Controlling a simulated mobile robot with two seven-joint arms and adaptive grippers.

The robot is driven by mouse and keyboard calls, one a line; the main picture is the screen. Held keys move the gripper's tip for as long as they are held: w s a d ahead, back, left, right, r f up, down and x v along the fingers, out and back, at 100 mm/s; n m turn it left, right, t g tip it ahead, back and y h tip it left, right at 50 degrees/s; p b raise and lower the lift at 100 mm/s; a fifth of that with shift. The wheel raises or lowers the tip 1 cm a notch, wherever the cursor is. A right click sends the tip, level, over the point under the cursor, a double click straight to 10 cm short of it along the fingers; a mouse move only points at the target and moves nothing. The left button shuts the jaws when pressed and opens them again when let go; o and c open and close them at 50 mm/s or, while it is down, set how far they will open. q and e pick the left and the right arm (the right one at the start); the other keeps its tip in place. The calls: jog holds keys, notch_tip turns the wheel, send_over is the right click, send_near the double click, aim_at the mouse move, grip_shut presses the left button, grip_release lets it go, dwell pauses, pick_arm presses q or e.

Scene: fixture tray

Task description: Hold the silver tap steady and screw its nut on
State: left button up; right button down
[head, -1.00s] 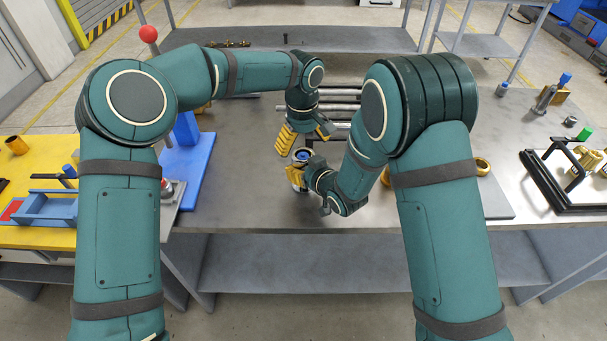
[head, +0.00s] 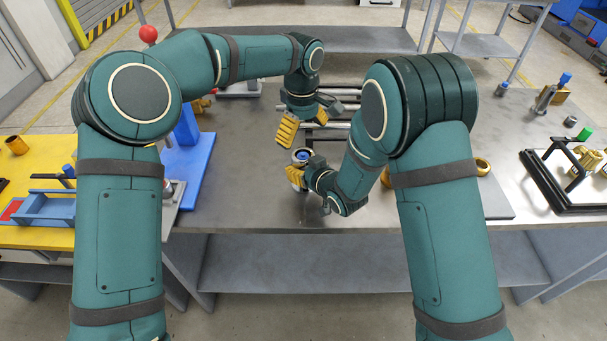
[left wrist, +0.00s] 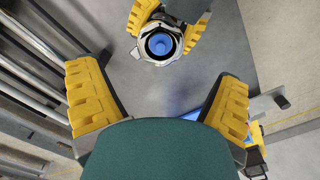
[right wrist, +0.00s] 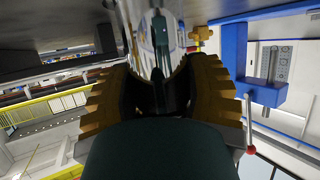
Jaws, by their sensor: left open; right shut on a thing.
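The silver tap (head: 302,158) stands at the middle of the grey bench, a blue centre showing at its top. In the left wrist view a silver, many-sided ring (left wrist: 161,43) surrounds the blue centre; I cannot tell whether this ring is the nut. My right gripper (head: 296,174) is shut on the tap from the near side. In the right wrist view the shiny tap body (right wrist: 158,40) sits between its fingers. My left gripper (head: 301,133) is open and empty, pointing down, above and behind the tap and apart from it.
Metal bars (head: 345,108) lie behind the grippers. A blue stand (head: 190,165) is to the left, and a black frame (head: 565,185) lies at the far right. A brass ring part (head: 482,166) is right of my right arm. The bench front is clear.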

aim_at(303, 156)
pick_arm(q)
jog(key=shift+f, duration=3.95)
jog(key=shift+c, duration=0.2)
jog(key=c, duration=1.2)
jog(key=shift+m, duration=1.7)
jog(key=shift+d, duration=0.1)
jog(key=o, duration=1.3)
jog(key=shift+c, duration=0.2)
